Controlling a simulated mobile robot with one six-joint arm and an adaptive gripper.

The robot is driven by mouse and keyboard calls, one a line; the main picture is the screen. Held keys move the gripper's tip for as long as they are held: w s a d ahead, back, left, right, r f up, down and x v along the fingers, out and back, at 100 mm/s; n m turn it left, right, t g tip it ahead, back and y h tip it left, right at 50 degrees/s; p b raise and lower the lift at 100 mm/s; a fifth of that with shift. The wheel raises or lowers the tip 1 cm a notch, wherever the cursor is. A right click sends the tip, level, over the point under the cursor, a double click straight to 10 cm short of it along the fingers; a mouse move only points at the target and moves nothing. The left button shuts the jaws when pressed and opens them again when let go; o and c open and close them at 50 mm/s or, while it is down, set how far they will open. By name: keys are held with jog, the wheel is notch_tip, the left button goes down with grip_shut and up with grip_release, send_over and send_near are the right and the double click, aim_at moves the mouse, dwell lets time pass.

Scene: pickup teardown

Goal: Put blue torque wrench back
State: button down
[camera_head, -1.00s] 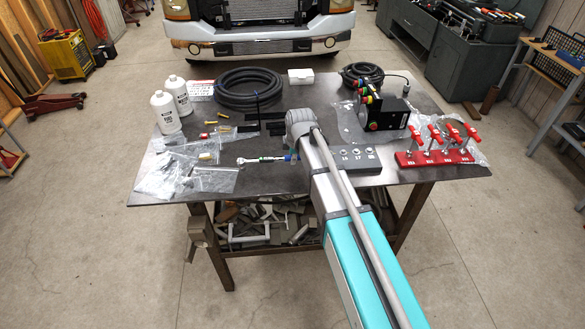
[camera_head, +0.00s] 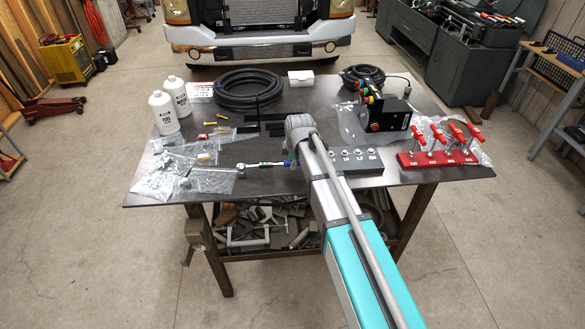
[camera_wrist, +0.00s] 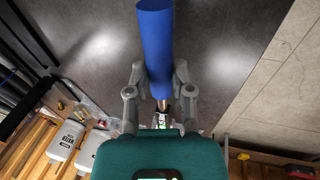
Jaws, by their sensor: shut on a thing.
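The blue torque wrench (camera_wrist: 155,40) has a thick blue handle that runs up between the fingers in the wrist view. Its metal shaft and green-marked part run down behind my gripper's body. My gripper (camera_wrist: 158,68) is shut on the handle, one finger on each side. In the head view the wrench (camera_head: 262,164) lies level near the table's front edge, its silver head pointing left. Its handle end there is partly hidden by my arm, and so is my gripper. I cannot tell how far the wrench is above the table.
On the dark table (camera_head: 270,187), a black numbered block (camera_head: 365,170) stands right of my arm, beside a red stand with several T-handles (camera_head: 432,159). A black control box (camera_head: 385,117) stands behind. Plastic bags (camera_head: 205,180), white bottles (camera_head: 163,112) and a coiled hose (camera_head: 250,90) are left and back.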

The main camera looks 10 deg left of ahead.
jog(key=shift+f, duration=0.5)
jog(key=c, duration=0.5)
grip_release()
jog(key=shift+r, duration=0.15)
jog(key=p+v, duration=1.1)
jog(key=v, duration=0.1)
dwell(0.3)
dwell(0.9)
jog(key=s+d+m+g, duration=0.1)
jog(key=s+d+m, duration=0.8)
jog(key=d, duration=0.3)
jog(key=s+d+m+g+h, duration=0.1)
jog(key=s+d+m, duration=0.8)
jog(key=d+m, duration=0.2)
jog(key=shift+d+f+m+g+h, duration=0.3)
jog(key=shift+d+f+m+g, duration=0.15)
jog(key=shift+d, duration=0.75)
